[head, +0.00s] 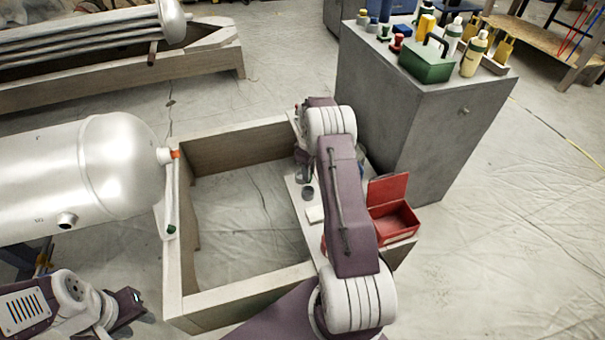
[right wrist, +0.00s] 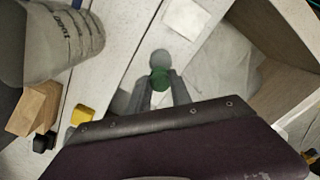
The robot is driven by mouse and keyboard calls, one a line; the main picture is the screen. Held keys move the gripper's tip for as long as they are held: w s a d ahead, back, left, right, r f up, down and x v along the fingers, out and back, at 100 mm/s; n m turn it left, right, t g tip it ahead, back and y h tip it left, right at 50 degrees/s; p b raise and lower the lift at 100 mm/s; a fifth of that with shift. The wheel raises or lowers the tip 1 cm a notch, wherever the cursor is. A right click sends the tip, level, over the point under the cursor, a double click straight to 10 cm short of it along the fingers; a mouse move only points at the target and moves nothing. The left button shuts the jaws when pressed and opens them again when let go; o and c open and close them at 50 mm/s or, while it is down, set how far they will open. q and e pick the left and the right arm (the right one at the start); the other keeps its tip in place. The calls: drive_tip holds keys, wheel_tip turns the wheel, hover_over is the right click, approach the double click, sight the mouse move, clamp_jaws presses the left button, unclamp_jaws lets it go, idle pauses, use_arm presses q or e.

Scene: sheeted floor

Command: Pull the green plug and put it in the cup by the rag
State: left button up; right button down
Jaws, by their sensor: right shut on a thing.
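My right gripper (right wrist: 160,98) is shut on the green plug (right wrist: 160,80) in the right wrist view. A small grey round cup (right wrist: 160,59) shows just beyond the plug; I cannot tell whether they touch. In the head view the dark-mouthed cup (head: 308,193) stands on the right board of the wooden frame, and my right gripper (head: 302,172) is close by it. The pale folded rag (head: 316,214) lies near the cup; it also shows in the right wrist view (right wrist: 187,18). My left gripper (head: 130,306) is at lower left, its jaw opening unclear.
A metal tank (head: 110,165) with an orange-red fitting (head: 176,154) is at left. A small green piece (head: 171,229) sits below that fitting. An open red box (head: 393,221) stands right of my arm. A grey bucket (right wrist: 62,45) and wooden block (right wrist: 35,108) are near my right gripper.

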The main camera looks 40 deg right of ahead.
drive_tip(key=shift+f+b, duration=3.5)
drive_tip(key=shift+b, duration=0.35)
drive_tip(key=shift+r, duration=0.1)
drive_tip(key=shift+f, duration=0.45)
drive_tip(key=c, duration=1.1)
unclamp_jaws()
wheel_tip(320, 180, up, 9)
drive_tip(key=p, duration=0.6)
drive_tip(key=shift+r, duration=0.1)
